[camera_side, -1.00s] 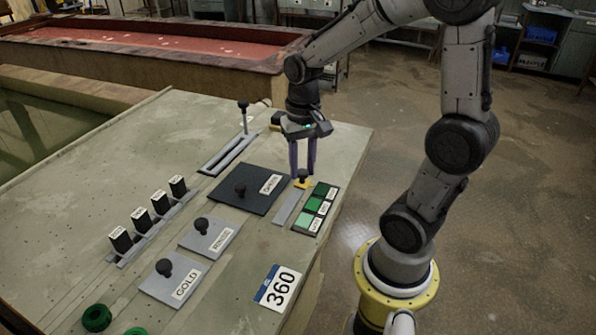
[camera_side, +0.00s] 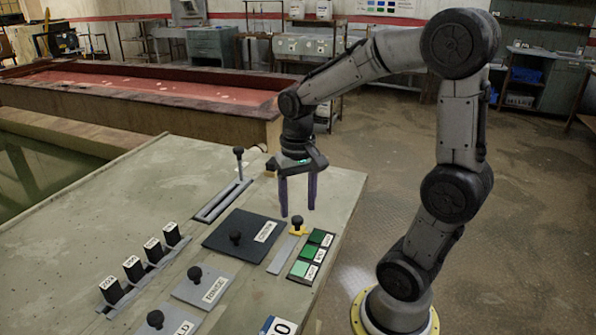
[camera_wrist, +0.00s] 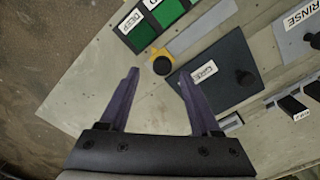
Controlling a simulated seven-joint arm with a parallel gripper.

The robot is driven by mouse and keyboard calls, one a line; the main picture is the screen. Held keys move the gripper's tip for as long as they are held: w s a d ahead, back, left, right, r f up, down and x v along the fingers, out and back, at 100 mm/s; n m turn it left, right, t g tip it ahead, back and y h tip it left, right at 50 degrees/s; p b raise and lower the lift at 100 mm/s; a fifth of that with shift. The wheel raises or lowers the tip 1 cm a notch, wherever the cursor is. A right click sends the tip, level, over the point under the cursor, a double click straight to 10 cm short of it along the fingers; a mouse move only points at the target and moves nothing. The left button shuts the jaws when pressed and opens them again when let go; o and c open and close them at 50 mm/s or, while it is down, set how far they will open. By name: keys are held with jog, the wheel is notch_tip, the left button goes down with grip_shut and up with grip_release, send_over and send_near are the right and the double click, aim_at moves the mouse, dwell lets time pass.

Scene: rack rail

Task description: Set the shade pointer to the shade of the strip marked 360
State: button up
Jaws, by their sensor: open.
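The shade pointer is a yellow slider with a black knob (camera_side: 297,222). It stands at the far end of a grey track (camera_side: 283,254), beside the darkest of three green swatches (camera_side: 312,253). In the wrist view, the pointer (camera_wrist: 162,64) is beside the swatch labelled DEEP (camera_wrist: 139,34). My gripper (camera_side: 298,212) is open, its fingertips close to the knob. In the wrist view, the knob appears just beyond the gap between the fingertips (camera_wrist: 158,74), with nothing held. The card marked 360 (camera_side: 279,326) is cut off at the bottom edge; only its 0 shows.
A dark plate with a knob (camera_side: 240,237) is left of the track. Other grey knob plates (camera_side: 203,284) sit nearer the camera. A lever in a slot (camera_side: 222,200) stands behind. Several black labelled blocks (camera_side: 133,268) line the left. The table's right edge is close to the swatches.

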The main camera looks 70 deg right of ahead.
aim_at(297, 217)
notch_tip(297, 217, up, 11)
jog(key=shift+r, duration=0.15)
dwell(0.5)
jog(key=s+a+f+n+t, duration=0.5)
jog(key=s+a+n, duration=0.3)
jog(key=a+n, duration=0.1)
jog(key=shift+t, duration=0.3)
jog(key=shift+a, duration=0.1)
dwell(2.5)
